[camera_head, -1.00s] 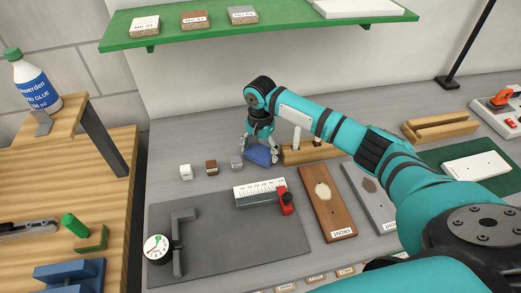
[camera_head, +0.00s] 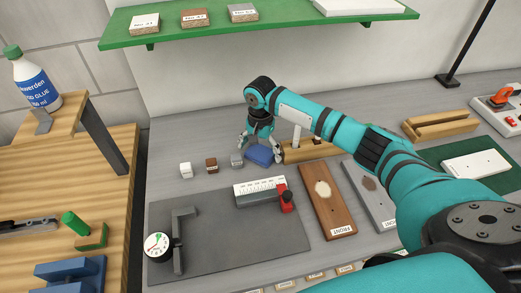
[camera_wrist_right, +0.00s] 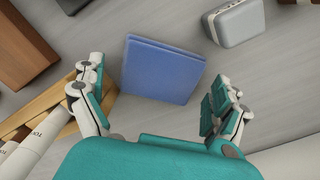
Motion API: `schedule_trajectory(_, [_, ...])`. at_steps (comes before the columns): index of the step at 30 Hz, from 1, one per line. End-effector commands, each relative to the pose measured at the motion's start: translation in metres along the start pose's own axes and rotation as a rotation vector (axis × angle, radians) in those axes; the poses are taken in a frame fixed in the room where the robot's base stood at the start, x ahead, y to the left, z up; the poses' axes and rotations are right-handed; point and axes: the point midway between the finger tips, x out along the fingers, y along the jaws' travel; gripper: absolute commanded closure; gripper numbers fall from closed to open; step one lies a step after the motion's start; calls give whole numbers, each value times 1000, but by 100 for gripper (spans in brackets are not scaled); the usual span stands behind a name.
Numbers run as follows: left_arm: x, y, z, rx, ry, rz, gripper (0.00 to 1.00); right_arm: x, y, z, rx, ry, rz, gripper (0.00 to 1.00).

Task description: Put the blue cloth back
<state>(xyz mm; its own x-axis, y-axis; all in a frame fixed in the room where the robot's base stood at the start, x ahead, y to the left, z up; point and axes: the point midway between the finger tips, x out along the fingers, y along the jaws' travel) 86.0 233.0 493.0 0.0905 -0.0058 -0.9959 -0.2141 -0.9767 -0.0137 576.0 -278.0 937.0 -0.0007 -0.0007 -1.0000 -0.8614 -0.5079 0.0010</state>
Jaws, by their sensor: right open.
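The blue cloth (camera_head: 260,155) lies folded flat on the grey bench top, beside the wooden holder. In the right wrist view the cloth (camera_wrist_right: 162,70) lies between and beyond my fingertips, with bench showing on both sides of it. My right gripper (camera_head: 261,143) is over the cloth, pointing down. In the wrist view the right gripper (camera_wrist_right: 158,98) has its two fingers spread wide, with nothing between the pads that I can see held. My left gripper is not in view.
A wooden holder (camera_head: 312,152) with white-handled tools stands right of the cloth. Small sample cubes (camera_head: 211,165) sit to its left. A grey mat (camera_head: 215,245) with a ruler gauge (camera_head: 258,191) lies in front. A green shelf (camera_head: 270,27) hangs above.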

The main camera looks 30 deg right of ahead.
Motion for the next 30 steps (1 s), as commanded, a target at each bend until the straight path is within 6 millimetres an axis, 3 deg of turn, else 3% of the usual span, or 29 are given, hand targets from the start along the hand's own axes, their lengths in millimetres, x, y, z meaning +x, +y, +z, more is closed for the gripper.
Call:
schedule_trajectory(16, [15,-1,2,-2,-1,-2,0,-102,-1,0,2,0,-3,0])
schedule_trajectory(21, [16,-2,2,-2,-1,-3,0,-116,-1,0,1,-1,-1,0])
schedule_trajectory(30, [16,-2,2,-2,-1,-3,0,-118,0,0,1,-1,0,0])
